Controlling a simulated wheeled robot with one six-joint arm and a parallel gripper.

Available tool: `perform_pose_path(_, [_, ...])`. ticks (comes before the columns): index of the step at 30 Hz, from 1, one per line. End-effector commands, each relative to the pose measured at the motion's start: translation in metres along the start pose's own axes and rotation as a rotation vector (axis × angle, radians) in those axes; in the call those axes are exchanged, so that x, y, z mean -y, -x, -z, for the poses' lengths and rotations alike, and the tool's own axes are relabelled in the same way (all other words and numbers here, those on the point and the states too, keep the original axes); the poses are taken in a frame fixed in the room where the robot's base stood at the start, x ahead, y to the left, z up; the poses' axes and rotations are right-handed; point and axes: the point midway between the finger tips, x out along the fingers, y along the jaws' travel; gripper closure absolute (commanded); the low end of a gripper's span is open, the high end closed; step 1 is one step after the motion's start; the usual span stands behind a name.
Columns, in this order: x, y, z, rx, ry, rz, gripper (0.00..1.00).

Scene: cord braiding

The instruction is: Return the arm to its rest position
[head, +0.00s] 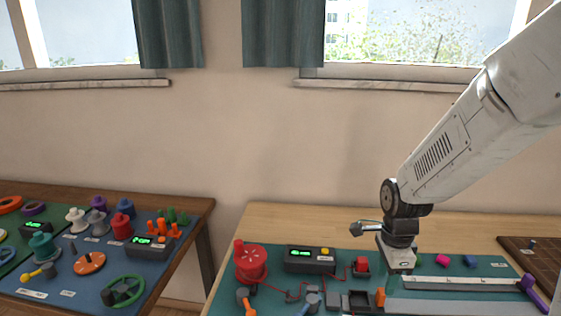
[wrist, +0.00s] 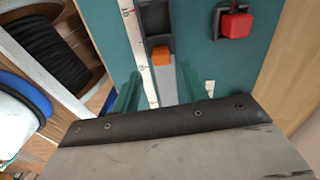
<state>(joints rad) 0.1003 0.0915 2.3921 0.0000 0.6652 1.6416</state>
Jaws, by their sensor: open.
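My arm reaches in from the upper right in the head view, and my gripper (head: 394,276) points down over the green mat (head: 430,298) on the right-hand table. In the wrist view my gripper (wrist: 158,76) shows two teal fingers spread apart, with nothing held between them. An orange block (wrist: 161,56) on a grey strip shows just past the fingertips; it also shows in the head view (head: 380,297), left of the gripper. The exact height of the fingertips above the mat is hard to tell.
A red button (head: 361,265), a red spool (head: 250,261), a display box (head: 310,260) and a white ruler (head: 460,282) are on the mat. A black cord spool (wrist: 45,50) shows in the wrist view. Another table with several coloured parts stands left. The air above the tables is clear.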

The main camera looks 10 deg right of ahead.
Motion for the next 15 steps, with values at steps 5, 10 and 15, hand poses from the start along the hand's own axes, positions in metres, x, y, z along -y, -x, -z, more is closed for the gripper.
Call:
perform_pose_path(5, [-0.023,0.0,0.002,0.008,0.308,-0.089,0.56])
perform_pose_path(10, [-0.058,0.034,0.001,0.041,0.742,-0.137,0.56])
perform_pose_path(15, [-0.103,0.083,-0.002,0.067,1.202,-0.126,0.56])
